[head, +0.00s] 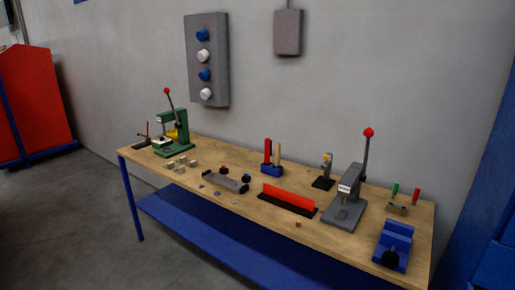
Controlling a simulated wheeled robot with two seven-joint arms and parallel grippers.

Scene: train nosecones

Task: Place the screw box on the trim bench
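A long bench (225,158) with a wooden top and blue legs stands against the grey wall; I cannot tell from this view whether it is the trim bench. I cannot make out a thing that is clearly the screw box. Neither of my grippers is in view.
On the bench are a green lever press (174,131), a grey lever press (347,200), a red strip (288,198) on a black base, a blue tool holder (271,169), a blue vise (393,246) and several small parts. A red panelled unit (32,95) stands far left. The floor front left is clear.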

